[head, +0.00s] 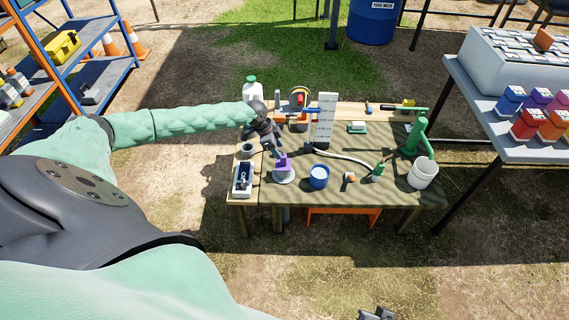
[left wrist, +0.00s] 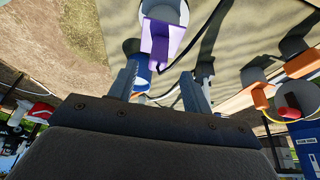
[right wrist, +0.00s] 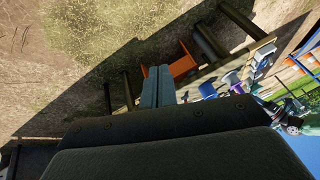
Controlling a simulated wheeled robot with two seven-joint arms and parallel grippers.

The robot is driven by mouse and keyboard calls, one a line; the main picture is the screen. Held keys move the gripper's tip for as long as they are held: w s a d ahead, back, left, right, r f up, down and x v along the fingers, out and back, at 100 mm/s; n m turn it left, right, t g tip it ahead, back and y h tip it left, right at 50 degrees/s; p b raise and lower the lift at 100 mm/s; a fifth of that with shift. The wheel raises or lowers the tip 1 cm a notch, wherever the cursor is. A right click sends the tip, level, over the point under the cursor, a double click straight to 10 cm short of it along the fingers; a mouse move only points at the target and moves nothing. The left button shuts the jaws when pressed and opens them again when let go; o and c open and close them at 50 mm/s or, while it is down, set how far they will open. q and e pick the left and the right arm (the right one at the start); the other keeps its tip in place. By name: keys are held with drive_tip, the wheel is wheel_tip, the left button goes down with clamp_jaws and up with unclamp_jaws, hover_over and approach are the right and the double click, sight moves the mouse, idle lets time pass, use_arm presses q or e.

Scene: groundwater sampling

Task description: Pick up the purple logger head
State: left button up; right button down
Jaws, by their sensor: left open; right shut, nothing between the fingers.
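The purple logger head (head: 283,164) stands on a pale round base on the front left part of the work table. My left gripper (head: 273,148) is open, just behind and above it, with its fingers pointing down toward it. In the left wrist view the purple logger head (left wrist: 158,42) shows just beyond the two spread fingers (left wrist: 160,88), with nothing between them. My right gripper (right wrist: 158,84) is shut and empty, away from the table's front. In the head view only a small dark part of it shows at the bottom edge.
A blue cup (head: 319,177), a white bucket (head: 422,173) and a green pump (head: 414,137) stand on the table (head: 340,192). A white sign board (head: 326,120) and a white jug (head: 252,89) stand farther back.

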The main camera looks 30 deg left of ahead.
sight(283, 155)
use_arm(q)
drive_tip(key=shift+w+d+f, duration=0.1)
drive_tip(key=shift+d+f, duration=0.25)
drive_tip(key=shift+f, duration=0.2)
drive_tip(key=p+x, duration=0.1)
drive_tip(key=x, duration=0.2)
drive_tip(key=shift+w+d+f, duration=0.1)
drive_tip(key=shift+d+f, duration=0.05)
drive_tip(key=shift+f, duration=0.35)
use_arm(e)
drive_tip(key=shift+s+d+r+h, duration=0.3)
drive_tip(key=shift+s+d+r, duration=0.1)
drive_tip(key=shift+d+r, duration=0.4)
use_arm(q)
clamp_jaws()
